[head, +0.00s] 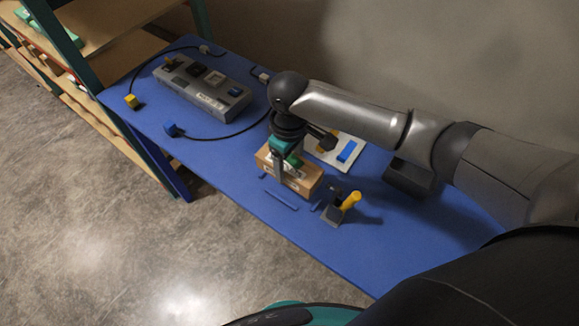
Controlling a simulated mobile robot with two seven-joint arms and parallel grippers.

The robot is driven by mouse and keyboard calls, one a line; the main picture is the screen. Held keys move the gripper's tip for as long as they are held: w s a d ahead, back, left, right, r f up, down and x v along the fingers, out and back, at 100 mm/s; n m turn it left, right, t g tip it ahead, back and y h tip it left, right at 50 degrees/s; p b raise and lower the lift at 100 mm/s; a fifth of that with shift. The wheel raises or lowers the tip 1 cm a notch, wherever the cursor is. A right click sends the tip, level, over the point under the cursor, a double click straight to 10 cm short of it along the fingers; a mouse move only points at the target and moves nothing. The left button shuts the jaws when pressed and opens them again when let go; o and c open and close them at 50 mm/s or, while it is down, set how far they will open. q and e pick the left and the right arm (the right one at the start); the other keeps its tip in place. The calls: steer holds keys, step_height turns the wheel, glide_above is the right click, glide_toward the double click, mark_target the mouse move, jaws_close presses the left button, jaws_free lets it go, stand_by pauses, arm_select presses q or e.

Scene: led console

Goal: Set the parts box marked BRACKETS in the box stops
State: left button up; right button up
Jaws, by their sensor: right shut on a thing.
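A light brown parts box (306,183) with a white label is at the middle of the blue table (232,168). The label is partly hidden by my gripper and too small to read. My right gripper (281,168) reaches down from above and is shut on the parts box. Blue strips that look like the box stops (281,200) lie on the table just in front of the box. I cannot tell whether the box touches the table or hangs slightly above it. My left gripper is out of view.
A grey console (205,88) with cables, a yellow plug (131,101) and a blue plug (171,129) is at the back left. A yellow-handled clamp-like tool (346,204) stands right of the box. A white panel (338,150) lies behind it. The table's front edge is close.

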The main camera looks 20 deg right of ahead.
steer(key=f, duration=0.1)
steer(key=f+b, duration=0.1)
steer(key=f, duration=0.1)
steer(key=shift+w+d+f, duration=0.1)
steer(key=shift+w+f, duration=0.05)
steer(key=shift+w, duration=0.05)
steer(key=shift+f+b, duration=1.75)
steer(key=shift+b, duration=0.25)
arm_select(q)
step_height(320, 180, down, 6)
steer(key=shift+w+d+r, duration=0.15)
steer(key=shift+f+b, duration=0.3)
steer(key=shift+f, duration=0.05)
arm_select(e)
steer(key=shift+f, duration=1.1)
steer(key=o, duration=1.4)
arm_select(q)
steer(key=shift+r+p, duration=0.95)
arm_select(e)
step_height(320, 180, up, 15)
glide_above(289, 169)
steer(key=w, duration=0.2)
steer(key=shift+d+r, duration=0.15)
steer(key=shift+d, duration=0.2)
